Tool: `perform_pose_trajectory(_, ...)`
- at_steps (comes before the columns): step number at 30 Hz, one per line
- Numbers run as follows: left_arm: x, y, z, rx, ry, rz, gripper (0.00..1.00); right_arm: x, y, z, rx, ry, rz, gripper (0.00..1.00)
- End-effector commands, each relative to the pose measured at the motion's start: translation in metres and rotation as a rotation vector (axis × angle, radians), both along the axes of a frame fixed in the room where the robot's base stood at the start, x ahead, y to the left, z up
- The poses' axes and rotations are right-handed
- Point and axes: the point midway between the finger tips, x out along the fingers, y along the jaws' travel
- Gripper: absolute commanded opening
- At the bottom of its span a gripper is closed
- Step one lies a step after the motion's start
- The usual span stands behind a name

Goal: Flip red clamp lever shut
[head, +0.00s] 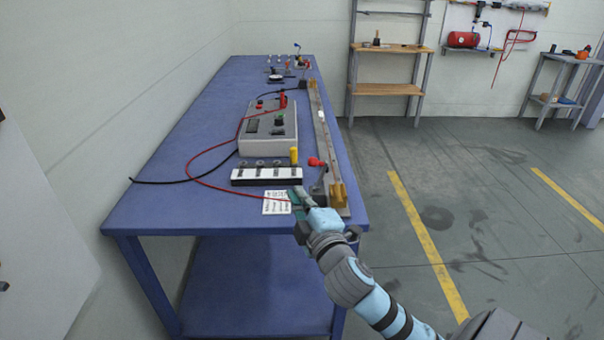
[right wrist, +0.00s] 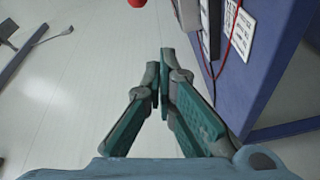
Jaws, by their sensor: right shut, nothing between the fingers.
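A red lever knob (head: 316,162) shows at the near end of the long rail (head: 325,140), beside a dark clamp block (head: 320,185). The lever's exact angle is too small to tell. A red rounded tip (right wrist: 137,3) is cut off at the top edge of the right wrist view and looks like the same knob. My right gripper (head: 298,197) is at the near right corner of the bench, closer to me than the knob and apart from it. In the right wrist view its teal fingers (right wrist: 161,65) are shut and empty. My left gripper is in neither view.
The blue bench (head: 150,200) carries a grey meter box (head: 268,130), a black-and-white terminal strip (head: 268,177), a white label card (head: 277,203) and a loose red wire (head: 205,180). The rail runs along the bench's right edge. Open floor (head: 400,250) lies right.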

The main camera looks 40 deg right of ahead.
Motion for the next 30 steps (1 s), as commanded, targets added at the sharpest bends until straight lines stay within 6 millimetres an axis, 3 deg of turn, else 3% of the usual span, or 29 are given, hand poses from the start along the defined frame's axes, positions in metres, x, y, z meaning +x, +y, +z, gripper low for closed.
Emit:
perform_pose_trajectory(1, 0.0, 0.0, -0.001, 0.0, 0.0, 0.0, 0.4, -0.001, 0.002, 0.015, -0.033, -0.031, 0.005, 0.0)
perform_pose_trajectory(4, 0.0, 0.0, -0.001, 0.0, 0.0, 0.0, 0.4, -0.003, 0.004, 0.029, -0.064, -0.059, 0.009, 0.0)
perform_pose_trajectory(17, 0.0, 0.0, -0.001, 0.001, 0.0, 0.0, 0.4, 0.008, 0.0, 0.03, -0.064, -0.059, 0.008, 0.0)
perform_pose_trajectory(30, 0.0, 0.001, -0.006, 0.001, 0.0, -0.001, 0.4, 0.092, -0.028, 0.037, -0.059, -0.059, 0.008, 0.0)
